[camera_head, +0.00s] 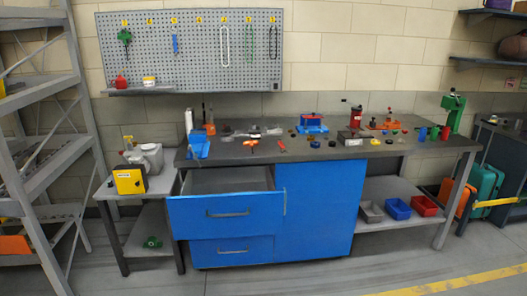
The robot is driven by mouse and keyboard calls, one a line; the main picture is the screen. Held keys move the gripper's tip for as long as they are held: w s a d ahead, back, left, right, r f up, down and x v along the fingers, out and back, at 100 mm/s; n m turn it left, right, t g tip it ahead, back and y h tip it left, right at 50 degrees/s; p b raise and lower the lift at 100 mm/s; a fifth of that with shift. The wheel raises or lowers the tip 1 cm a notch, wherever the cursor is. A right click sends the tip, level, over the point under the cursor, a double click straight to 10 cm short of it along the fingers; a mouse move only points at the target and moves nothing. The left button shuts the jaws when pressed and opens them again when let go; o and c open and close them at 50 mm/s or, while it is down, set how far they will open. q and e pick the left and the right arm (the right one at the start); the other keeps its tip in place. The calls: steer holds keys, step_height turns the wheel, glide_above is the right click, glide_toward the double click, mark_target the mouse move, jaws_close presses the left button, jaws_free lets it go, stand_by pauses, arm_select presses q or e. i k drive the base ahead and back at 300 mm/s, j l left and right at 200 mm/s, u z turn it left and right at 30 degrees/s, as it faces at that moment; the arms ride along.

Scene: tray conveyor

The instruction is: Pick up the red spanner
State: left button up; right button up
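No gripper of mine shows in the head view. I cannot pick out the red spanner for certain. A small orange-red tool (251,143) lies on the dark workbench top (350,152), left of its middle. A second small orange-red piece (281,146) lies just right of it, near the front edge. Both are too small to tell their exact kind.
The top drawer (226,212) of the blue cabinet (318,208) stands pulled out. A side table (120,192) with a yellow box (130,180) stands left. Grey shelving (62,150) is at far left. Colored bins (397,208) sit on the lower shelf. The front floor is clear.

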mark_target(281, 144)
steer(key=i+j+z, duration=0.15)
steer(key=i, duration=0.55)
steer(key=i+j+z, duration=0.2)
steer(key=i, duration=0.5)
steer(key=l, duration=0.1)
